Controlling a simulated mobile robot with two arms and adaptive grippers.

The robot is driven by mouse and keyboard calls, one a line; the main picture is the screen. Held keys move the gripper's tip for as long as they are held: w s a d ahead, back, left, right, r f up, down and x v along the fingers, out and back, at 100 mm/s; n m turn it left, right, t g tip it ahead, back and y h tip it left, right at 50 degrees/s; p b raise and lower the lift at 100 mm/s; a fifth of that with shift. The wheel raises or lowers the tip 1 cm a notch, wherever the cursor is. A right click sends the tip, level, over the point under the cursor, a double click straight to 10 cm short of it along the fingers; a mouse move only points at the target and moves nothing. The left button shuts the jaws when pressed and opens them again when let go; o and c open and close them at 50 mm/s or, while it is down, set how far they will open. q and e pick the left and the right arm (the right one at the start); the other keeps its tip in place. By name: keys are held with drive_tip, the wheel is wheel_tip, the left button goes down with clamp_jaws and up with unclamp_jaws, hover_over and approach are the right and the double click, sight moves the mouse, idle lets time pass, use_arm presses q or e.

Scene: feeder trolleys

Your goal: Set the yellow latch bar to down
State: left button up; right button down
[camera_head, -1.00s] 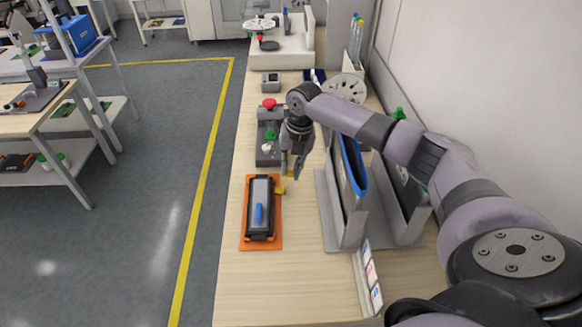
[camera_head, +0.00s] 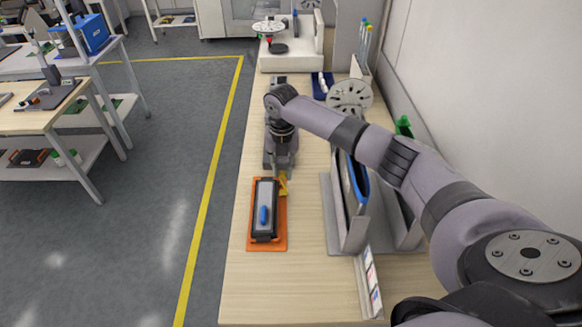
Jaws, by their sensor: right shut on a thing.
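The yellow latch bar (camera_head: 283,184) is at the upper right edge of a dark-framed fixture (camera_head: 264,209) on an orange base plate (camera_head: 282,239). A blue handle (camera_head: 263,216) lies along the fixture's grey top. My right gripper (camera_head: 283,171) is at the bar's far end and is shut on it. My wrist hides most of the fingers. The bar is small here and partly covered, so I cannot tell whether it is up or down. My left gripper is not in view.
A rack of grey upright plates with a blue-edged item (camera_head: 357,176) stands right of the fixture. A slotted disc (camera_head: 350,96) is behind it. The bench (camera_head: 295,290) is clear in front.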

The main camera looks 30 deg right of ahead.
drive_tip(key=c, duration=2.4)
unclamp_jaws()
drive_tip(key=shift+w+a+f, duration=0.15)
drive_tip(key=shift+w+a, duration=0.05)
drive_tip(key=shift+a, duration=0.4)
drive_tip(key=shift+w+a+f, duration=0.15)
drive_tip(key=shift+w+a, duration=0.05)
drive_tip(key=shift+a, duration=0.4)
drive_tip(key=c, duration=1.6)
unclamp_jaws()
drive_tip(key=shift+s+d+f, duration=0.15)
drive_tip(key=shift+d, duration=0.2)
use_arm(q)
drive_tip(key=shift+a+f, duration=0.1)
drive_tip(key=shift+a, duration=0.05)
use_arm(e)
drive_tip(key=shift+o, duration=0.2)
